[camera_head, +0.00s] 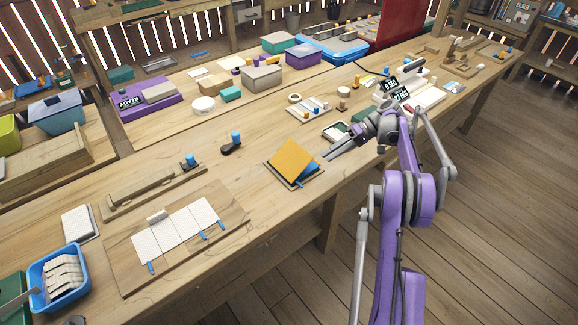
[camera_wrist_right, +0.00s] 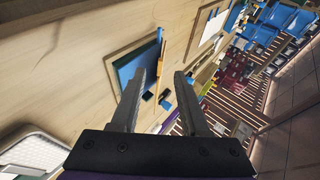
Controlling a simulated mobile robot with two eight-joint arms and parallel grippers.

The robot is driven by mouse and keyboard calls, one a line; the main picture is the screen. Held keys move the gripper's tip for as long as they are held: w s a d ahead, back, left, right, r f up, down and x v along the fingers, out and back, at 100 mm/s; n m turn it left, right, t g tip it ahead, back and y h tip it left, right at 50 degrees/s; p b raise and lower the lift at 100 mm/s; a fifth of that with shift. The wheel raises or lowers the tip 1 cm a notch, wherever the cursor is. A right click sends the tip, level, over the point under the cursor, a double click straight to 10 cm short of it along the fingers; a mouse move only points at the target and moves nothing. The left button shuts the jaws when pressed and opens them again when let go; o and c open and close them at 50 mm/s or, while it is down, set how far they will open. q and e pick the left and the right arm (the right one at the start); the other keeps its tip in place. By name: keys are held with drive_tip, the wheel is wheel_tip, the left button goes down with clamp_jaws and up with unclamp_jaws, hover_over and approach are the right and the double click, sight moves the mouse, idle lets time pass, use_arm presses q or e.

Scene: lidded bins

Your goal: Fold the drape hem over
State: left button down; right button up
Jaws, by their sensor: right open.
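The drape appears to be the orange and blue piece on a small wooden board near the table's front edge. Its orange panel (camera_head: 291,158) slopes up like a tent, and a blue part (camera_head: 309,172) shows under its right side. In the right wrist view the blue face (camera_wrist_right: 136,66) and a thin orange edge (camera_wrist_right: 157,78) show ahead of the fingers. My right gripper (camera_head: 326,157) is open, just right of the drape and apart from it in the head view. Its fingers (camera_wrist_right: 160,82) have a clear gap, with nothing visibly held. My left gripper is not in view.
A board with white perforated strips (camera_head: 228,208) and blue pegs lies left on the table. A black piece with a blue knob (camera_head: 233,144) stands behind the drape. A small tray (camera_head: 336,131) lies near my right wrist. Bare tabletop surrounds the drape's board on the left.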

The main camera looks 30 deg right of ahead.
wheel_tip(320, 180, up, 2)
drive_tip(key=n+h+p, duration=0.1)
drive_tip(key=h, duration=0.4)
drive_tip(key=n+h+p, duration=0.1)
drive_tip(key=h, duration=0.4)
drive_tip(key=shift+p, duration=0.3)
clamp_jaws()
idle(0.8)
drive_tip(key=shift+w+a, duration=0.15)
drive_tip(key=shift+a, duration=0.85)
drive_tip(key=shift+w+a, duration=0.1)
drive_tip(key=shift+a, duration=0.9)
